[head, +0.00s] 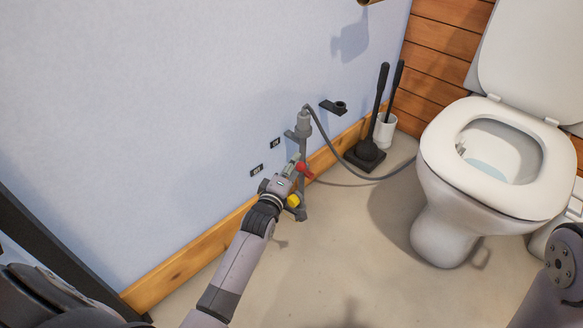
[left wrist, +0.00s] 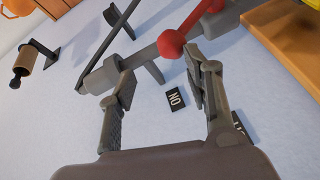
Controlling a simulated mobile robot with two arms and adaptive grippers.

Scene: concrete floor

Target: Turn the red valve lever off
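The red valve lever (head: 304,169) sits on a grey vertical pipe (head: 303,147) by the wall. In the left wrist view its red ball knob (left wrist: 171,44) and red arm (left wrist: 201,14) show at the top. My left gripper (head: 291,168) is at the lever, just left of it. In the left wrist view the gripper (left wrist: 161,68) has its fingers apart with nothing between them. The knob is just beyond the right fingertip; I cannot tell whether they touch. Small dark labels (head: 275,142) and (head: 257,170) are on the wall. My right gripper is out of view.
A grey hose (head: 335,150) runs right toward the toilet (head: 450,200). The floor (head: 340,245) in front is clear.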

